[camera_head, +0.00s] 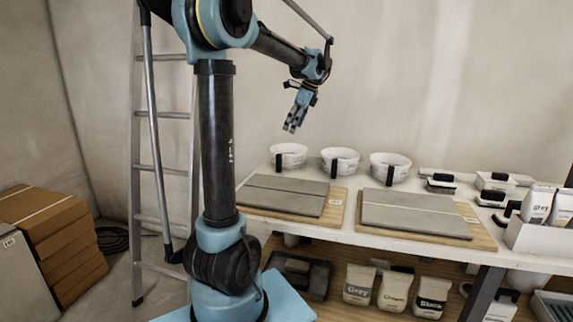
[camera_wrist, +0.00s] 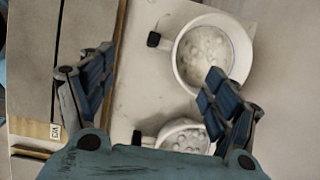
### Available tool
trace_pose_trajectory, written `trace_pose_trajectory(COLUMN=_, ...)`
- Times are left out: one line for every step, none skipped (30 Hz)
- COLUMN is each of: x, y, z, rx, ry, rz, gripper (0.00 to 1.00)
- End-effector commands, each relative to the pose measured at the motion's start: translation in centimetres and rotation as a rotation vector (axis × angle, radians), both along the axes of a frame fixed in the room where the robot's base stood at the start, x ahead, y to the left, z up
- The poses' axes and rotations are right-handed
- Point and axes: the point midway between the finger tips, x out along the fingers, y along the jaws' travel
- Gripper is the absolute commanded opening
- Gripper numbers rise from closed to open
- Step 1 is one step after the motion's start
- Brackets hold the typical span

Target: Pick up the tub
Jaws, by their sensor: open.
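Three white tubs stand in a row along the back of the table: a left tub (camera_head: 288,156), a middle tub (camera_head: 340,161) and a right tub (camera_head: 390,167). Each has a dark handle or clip at its front. My gripper (camera_head: 292,128) hangs in the air above the left tub, open and empty, pointing down. The wrist view looks down past my open gripper (camera_wrist: 157,80) at two tubs. One tub (camera_wrist: 184,65) is partly covered by the right finger. Another tub (camera_wrist: 170,128) sits lower, partly hidden by the gripper body. Both hold something pale and lumpy.
Two boards with grey tiles, a left one (camera_head: 285,194) and a right one (camera_head: 415,212), lie in front of the tubs. Trowels, blocks and labelled bags (camera_head: 537,204) fill the table's right side. A ladder (camera_head: 139,150) leans at the left. The air around my gripper is clear.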

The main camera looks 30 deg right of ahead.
Motion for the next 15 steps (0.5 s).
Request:
trace_pose_trajectory(x=-0.2, y=-0.9, z=0.0, rx=0.009, ry=0.001, rz=-0.026, gripper=0.81)
trace_pose_trajectory(x=-0.3, y=-1.2, z=0.0, rx=0.013, ry=0.001, rz=-0.038, gripper=0.81)
trace_pose_trajectory(x=-0.3, y=-1.6, z=0.0, rx=0.018, ry=0.002, rz=-0.050, gripper=0.81)
trace_pose_trajectory(x=-0.3, y=-1.7, z=-0.2, rx=0.020, ry=0.002, rz=-0.055, gripper=0.81)
trace_pose_trajectory(x=-0.3, y=-1.7, z=-0.4, rx=0.021, ry=0.003, rz=-0.058, gripper=0.81)
trace_pose_trajectory(x=-0.2, y=-1.7, z=-0.7, rx=0.022, ry=0.003, rz=-0.060, gripper=0.81)
trace_pose_trajectory(x=0.0, y=-1.6, z=-1.1, rx=0.022, ry=0.003, rz=-0.060, gripper=0.81)
trace_pose_trajectory(x=0.1, y=-1.5, z=-1.5, rx=0.022, ry=0.003, rz=-0.060, gripper=0.81)
trace_pose_trajectory(x=0.3, y=-1.3, z=-2.1, rx=0.022, ry=0.003, rz=-0.059, gripper=0.81)
trace_pose_trajectory(x=0.5, y=-1.1, z=-2.6, rx=0.022, ry=0.004, rz=-0.058, gripper=0.81)
trace_pose_trajectory(x=0.7, y=-1.0, z=-3.1, rx=0.022, ry=0.004, rz=-0.058, gripper=0.81)
trace_pose_trajectory(x=0.9, y=-0.8, z=-3.8, rx=0.022, ry=0.004, rz=-0.058, gripper=0.81)
trace_pose_trajectory(x=1.0, y=-0.7, z=-4.3, rx=0.022, ry=0.004, rz=-0.058, gripper=0.81)
trace_pose_trajectory(x=1.2, y=-0.6, z=-4.8, rx=0.021, ry=0.003, rz=-0.057, gripper=0.81)
trace_pose_trajectory(x=1.4, y=-0.4, z=-5.4, rx=0.021, ry=0.003, rz=-0.057, gripper=0.81)
